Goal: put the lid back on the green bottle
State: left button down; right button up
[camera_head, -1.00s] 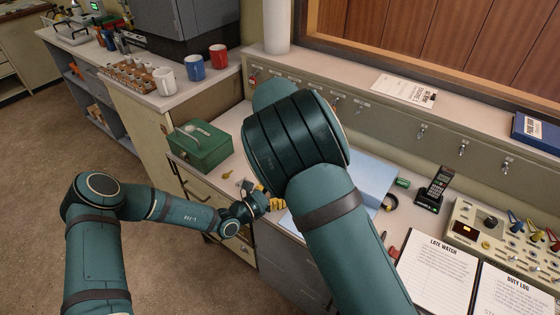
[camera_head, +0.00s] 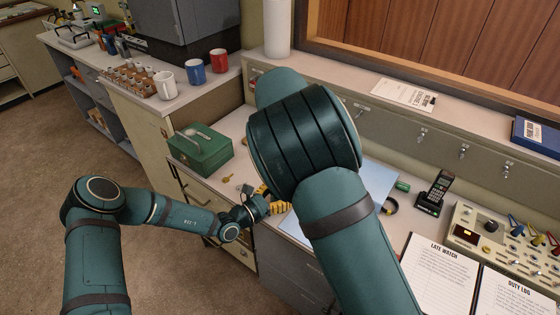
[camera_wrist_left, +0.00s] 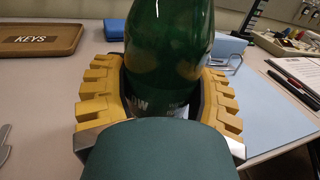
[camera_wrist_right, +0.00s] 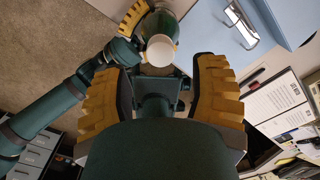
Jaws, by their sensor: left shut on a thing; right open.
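The green bottle (camera_wrist_left: 170,45) stands between the yellow fingers of my left gripper (camera_wrist_left: 160,78), which is shut on it. In the head view the bottle is hidden behind my right arm, and my left gripper (camera_head: 274,207) shows at the counter's front edge. In the right wrist view a pale round disc (camera_wrist_right: 160,46) sits at the bottle's top end; it looks like the lid, but I cannot tell how it is seated. My right gripper (camera_wrist_right: 163,68) is open, its fingers spread on either side below the disc in the picture. It is hidden in the head view.
A green cash box (camera_head: 200,150) stands left of my left gripper on the counter. A brown keys tray (camera_wrist_left: 25,60) lies behind the bottle. A handset (camera_head: 433,190), a switch panel (camera_head: 480,228) and log sheets (camera_head: 440,262) are at the right. A blue sheet (camera_wrist_left: 265,110) lies beside the bottle.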

dwell(0.3)
jog(key=n, duration=0.4)
jog(key=shift+r+n, duration=0.2)
jog(key=shift+n, duration=0.2)
jog(key=n, duration=0.5)
jog(key=shift+r, duration=0.15)
jog(key=n, duration=0.6)
jog(key=shift+r, duration=0.2)
jog(key=n, duration=0.3)
jog(key=shift+r+n, duration=0.15)
jog(key=shift+n, duration=0.25)
jog(key=n, duration=0.5)
jog(key=shift+r, duration=0.25)
jog(key=n, duration=0.5)
jog(key=shift+r+n, duration=0.25)
jog(key=shift+n, duration=0.15)
jog(key=n, duration=0.5)
jog(key=shift+r, duration=0.25)
jog(key=n, duration=0.4)
jog(key=shift+r+n, duration=0.2)
jog(key=shift+n, duration=0.1)
